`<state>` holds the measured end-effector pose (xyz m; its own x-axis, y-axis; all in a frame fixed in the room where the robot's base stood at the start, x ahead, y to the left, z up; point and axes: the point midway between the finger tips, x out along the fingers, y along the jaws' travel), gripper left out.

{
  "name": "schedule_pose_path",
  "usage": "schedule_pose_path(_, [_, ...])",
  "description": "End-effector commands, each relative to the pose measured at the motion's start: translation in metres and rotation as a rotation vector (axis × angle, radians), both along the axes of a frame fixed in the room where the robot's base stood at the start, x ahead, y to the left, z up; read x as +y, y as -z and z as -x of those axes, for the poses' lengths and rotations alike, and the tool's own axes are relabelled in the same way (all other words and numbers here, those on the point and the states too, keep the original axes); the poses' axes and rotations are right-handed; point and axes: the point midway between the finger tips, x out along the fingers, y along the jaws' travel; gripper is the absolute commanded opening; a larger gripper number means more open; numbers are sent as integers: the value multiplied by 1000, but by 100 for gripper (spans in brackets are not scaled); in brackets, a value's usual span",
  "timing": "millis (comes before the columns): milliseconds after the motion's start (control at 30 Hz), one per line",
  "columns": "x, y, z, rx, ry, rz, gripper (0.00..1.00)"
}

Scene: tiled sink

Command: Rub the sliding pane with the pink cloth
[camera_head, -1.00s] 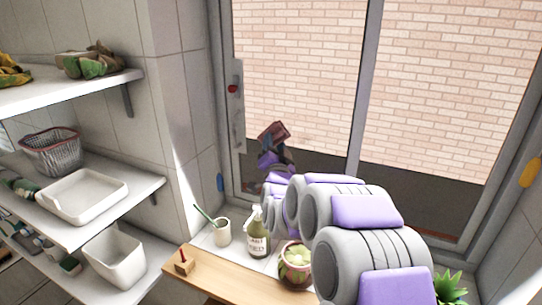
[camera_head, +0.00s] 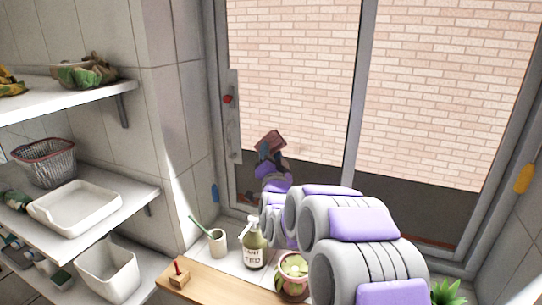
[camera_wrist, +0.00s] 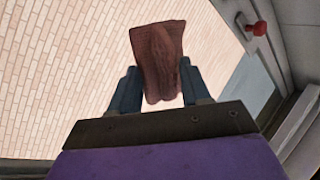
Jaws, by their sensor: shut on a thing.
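The pink cloth (camera_wrist: 157,55) looks dull brownish-pink in the wrist view and sits between the two blue fingers of my gripper (camera_wrist: 160,88). My gripper is shut on it. In the head view the cloth (camera_head: 270,141) shows at the end of my arm, in front of the left part of the window. My gripper (camera_head: 270,158) is partly hidden behind my own wrist there. The sliding pane (camera_head: 295,70) is clear glass with a brick wall behind it. Whether the cloth touches the glass I cannot tell.
A red knob (camera_head: 228,99) sits on the window's left frame, also in the wrist view (camera_wrist: 259,28). Below the window stand a cup (camera_head: 217,243), a pump bottle (camera_head: 255,250) and a round pot (camera_head: 291,278). Shelves (camera_head: 75,208) fill the left side.

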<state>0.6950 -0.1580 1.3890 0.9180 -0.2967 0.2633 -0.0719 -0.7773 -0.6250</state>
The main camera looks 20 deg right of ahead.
Motion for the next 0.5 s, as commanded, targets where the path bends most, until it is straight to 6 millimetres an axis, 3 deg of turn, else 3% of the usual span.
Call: schedule_pose_path(500, [-7, -1, -7, -3, 0, 1, 9])
